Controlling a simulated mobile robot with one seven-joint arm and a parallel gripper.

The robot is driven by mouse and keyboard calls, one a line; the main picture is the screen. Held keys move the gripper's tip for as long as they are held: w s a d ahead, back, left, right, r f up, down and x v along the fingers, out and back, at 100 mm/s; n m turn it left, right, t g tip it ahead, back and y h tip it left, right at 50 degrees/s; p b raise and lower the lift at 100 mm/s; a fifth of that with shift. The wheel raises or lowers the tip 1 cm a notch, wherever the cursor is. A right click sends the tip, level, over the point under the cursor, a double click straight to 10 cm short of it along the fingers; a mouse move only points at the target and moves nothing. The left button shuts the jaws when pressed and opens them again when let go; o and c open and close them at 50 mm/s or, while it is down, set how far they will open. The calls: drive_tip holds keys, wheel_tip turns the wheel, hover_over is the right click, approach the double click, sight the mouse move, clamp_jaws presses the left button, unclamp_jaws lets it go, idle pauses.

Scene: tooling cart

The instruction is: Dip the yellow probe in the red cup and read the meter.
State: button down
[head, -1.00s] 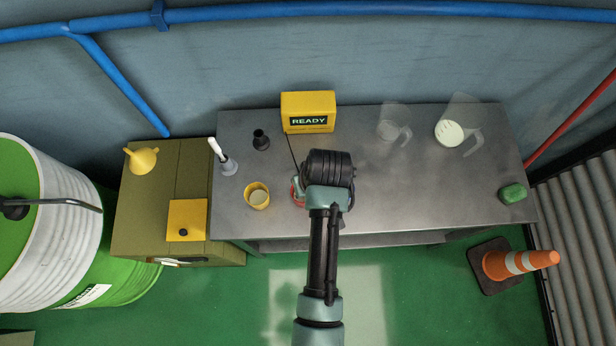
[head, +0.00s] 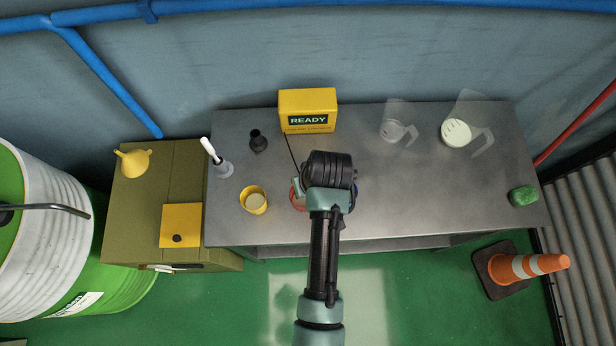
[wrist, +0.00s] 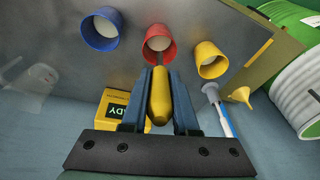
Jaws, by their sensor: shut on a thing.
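My gripper (wrist: 159,78) is shut on the yellow probe (wrist: 160,105), which lies between the two blue-grey fingers. In the wrist view the probe's end points at the red cup (wrist: 158,45), close to its rim; I cannot tell whether it is inside. The red cup holds something pale. In the head view my wrist covers most of it, and only a red edge (head: 296,198) shows on the left. The yellow meter (head: 308,108) stands at the back of the bench, its screen reading READY. A thin dark cable runs from it towards my gripper.
A yellow cup (head: 254,200) and a blue cup (wrist: 100,28) flank the red one. A black holder (head: 258,142), a white-handled tool in a grey stand (head: 222,166), two clear jugs (head: 395,130) and a green sponge (head: 523,196) stand on the bench (head: 430,190). Its right half is mostly clear.

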drive_tip(key=s+b+x, duration=0.1)
drive_tip(key=b+x, duration=0.2)
drive_tip(key=x, duration=0.3)
drive_tip(key=shift+d+f+b, duration=0.3)
drive_tip(key=shift+b, duration=0.05)
drive_tip(key=shift+r, duration=0.15)
idle(2.2)
drive_tip(key=p+v, duration=0.3)
drive_tip(key=w+p+v, duration=0.1)
drive_tip(key=p+v, duration=0.2)
drive_tip(key=p, duration=0.1)
drive_tip(key=w+a+p+v, duration=0.1)
drive_tip(key=p+v, duration=0.2)
drive_tip(key=v, duration=0.1)
drive_tip(key=shift+a+r+p, duration=0.1)
drive_tip(key=shift+r+p, duration=0.2)
drive_tip(key=shift+p, duration=0.05)
drive_tip(key=shift+r, duration=0.1)
idle(2.0)
drive_tip(key=p+v, duration=0.2)
drive_tip(key=p, duration=0.1)
drive_tip(key=p+v, duration=0.1)
drive_tip(key=v, duration=0.1)
drive_tip(key=shift+w+a, duration=0.25)
drive_tip(key=shift+w, duration=0.15)
